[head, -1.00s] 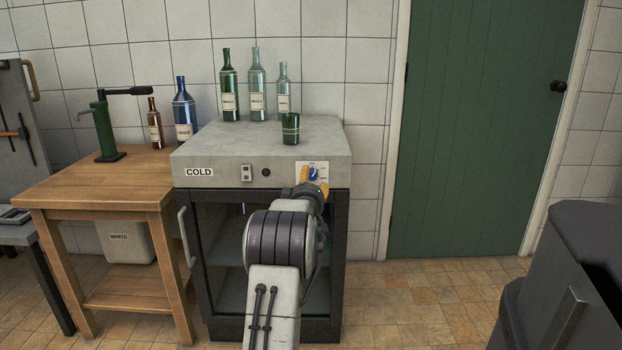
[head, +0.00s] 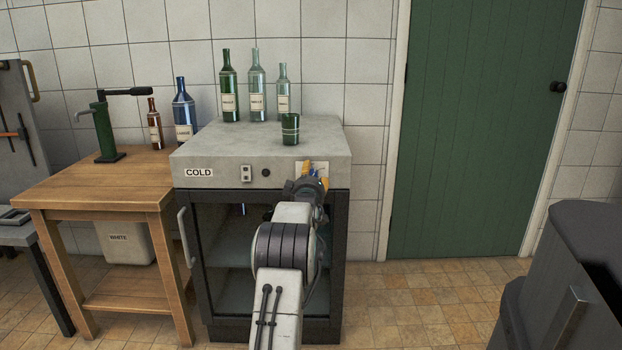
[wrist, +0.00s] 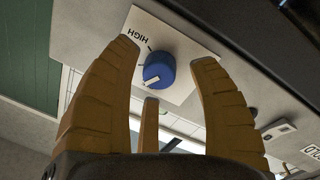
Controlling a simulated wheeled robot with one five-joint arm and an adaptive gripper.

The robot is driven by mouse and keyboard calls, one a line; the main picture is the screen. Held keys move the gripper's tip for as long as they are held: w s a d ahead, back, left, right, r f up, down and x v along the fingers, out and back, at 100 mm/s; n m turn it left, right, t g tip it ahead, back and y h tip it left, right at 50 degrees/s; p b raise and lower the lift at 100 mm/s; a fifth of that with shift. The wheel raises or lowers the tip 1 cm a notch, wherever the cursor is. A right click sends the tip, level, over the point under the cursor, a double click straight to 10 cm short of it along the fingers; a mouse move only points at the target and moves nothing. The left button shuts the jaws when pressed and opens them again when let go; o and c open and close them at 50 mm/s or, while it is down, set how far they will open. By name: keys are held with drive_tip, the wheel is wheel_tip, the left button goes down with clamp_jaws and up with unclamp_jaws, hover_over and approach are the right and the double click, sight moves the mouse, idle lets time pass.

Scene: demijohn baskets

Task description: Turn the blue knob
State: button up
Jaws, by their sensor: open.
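The blue knob (wrist: 159,69) sits on a white plate (wrist: 180,92) on the front of the cold cabinet. In the wrist view it has a pale pointer mark, and the word HIGH shows on the plate beside it. My gripper (wrist: 165,52) is open, with its yellow fingers on either side of the knob and a third finger below it. I cannot tell whether any finger touches the knob. In the head view my gripper (head: 315,169) covers most of the plate, and only a little of the knob (head: 314,172) shows.
The cabinet (head: 225,160) has a COLD label, a glass door below, and several green bottles and a green cup (head: 290,129) on top. A wooden table (head: 100,190) stands at left. A dark bin-like object (head: 580,270) is at right. Floor is clear between.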

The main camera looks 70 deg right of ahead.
drive_tip(key=shift+c, duration=0.2)
clamp_jaws()
idle(0.3)
drive_tip(key=shift+r, duration=0.1)
